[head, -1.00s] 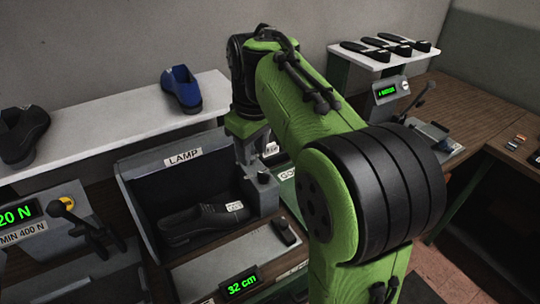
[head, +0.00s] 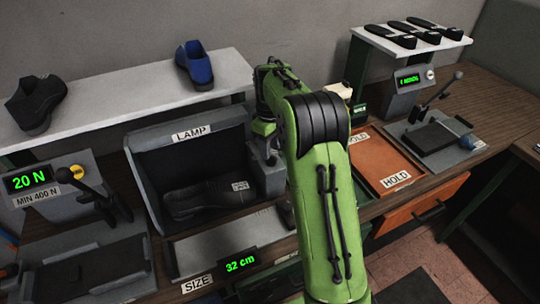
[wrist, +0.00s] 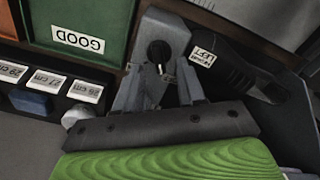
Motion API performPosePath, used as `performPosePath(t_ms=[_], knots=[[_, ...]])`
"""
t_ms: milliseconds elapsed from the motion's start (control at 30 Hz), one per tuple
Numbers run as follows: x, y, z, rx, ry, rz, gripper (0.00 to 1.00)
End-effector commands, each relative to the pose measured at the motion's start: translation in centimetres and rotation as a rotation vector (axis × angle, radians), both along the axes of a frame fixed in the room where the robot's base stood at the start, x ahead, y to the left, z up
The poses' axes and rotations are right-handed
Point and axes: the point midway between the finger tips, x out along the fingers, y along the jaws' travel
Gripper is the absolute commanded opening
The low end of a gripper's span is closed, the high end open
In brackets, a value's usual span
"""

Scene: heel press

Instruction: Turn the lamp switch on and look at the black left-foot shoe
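The black shoe (head: 212,198) with a white label lies in the grey lamp box (head: 141,177); the box interior is dark. In the wrist view the shoe (wrist: 236,65) is at the upper right, and its label appears to include "LEFT". The lamp switch, a round black knob (wrist: 158,52) with a small white mark, sits on a grey housing beside the box. My gripper (wrist: 160,82) is open, its two fingers apart and pointing at the housing, with the knob just beyond and between the tips. Contact cannot be told. In the head view my arm hides the gripper and the knob.
A blue shoe (head: 194,66) and another black shoe (head: 38,102) stand on the white shelf (head: 110,112). A press reading 20 N (head: 29,179) is at left. The orange HOLD tray (head: 383,160) is right of my arm. A green GOOD tray (wrist: 78,14) shows in the wrist view.

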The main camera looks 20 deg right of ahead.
Motion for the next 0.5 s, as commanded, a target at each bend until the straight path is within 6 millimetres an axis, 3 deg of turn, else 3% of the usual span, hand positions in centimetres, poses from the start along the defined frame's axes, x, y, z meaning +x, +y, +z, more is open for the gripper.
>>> performPosePath(t_ms=[133,433,500], knots=[[0.0,0.0,-2.1,0.000,0.001,-0.001,0.39],[0.0,0.0,-2.5,0.000,-0.001,-0.001,0.39],[0.0,0.0,-2.4,0.000,-0.001,-0.001,0.30]])
